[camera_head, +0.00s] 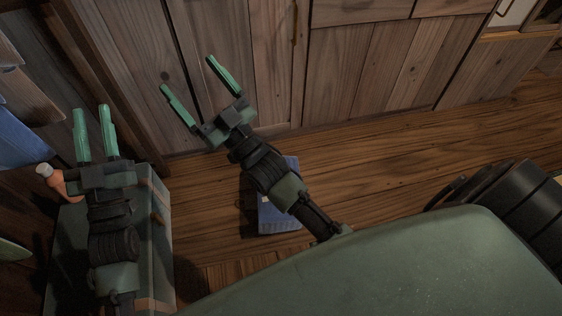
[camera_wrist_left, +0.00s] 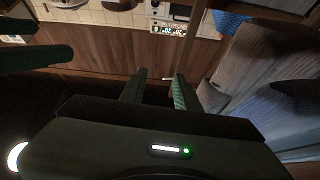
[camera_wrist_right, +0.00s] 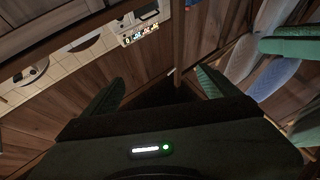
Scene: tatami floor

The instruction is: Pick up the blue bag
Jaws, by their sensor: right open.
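A blue object (camera_head: 278,217), which looks like the blue bag, lies on the wooden floor in the head view. My right forearm passes over it and hides its middle. My right gripper (camera_head: 187,72) is open and empty, beyond the blue object and in front of the wooden cabinet doors. My left gripper (camera_head: 91,107) is at the far left, above a grey-green box. Its fingers are partly apart with nothing seen between them. In the left wrist view its fingers (camera_wrist_left: 158,76) also show a gap. The right wrist view shows the open right fingers (camera_wrist_right: 160,76) and no clear bag.
Wooden cabinets (camera_head: 350,75) stand along the back. The grey-green box (camera_head: 155,235) with brown corners stands at the left. A small orange bottle with a white cap (camera_head: 57,181) is beside my left gripper. Blue cloth (camera_head: 20,140) shows at the left edge. Bare floor (camera_head: 390,140) extends right.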

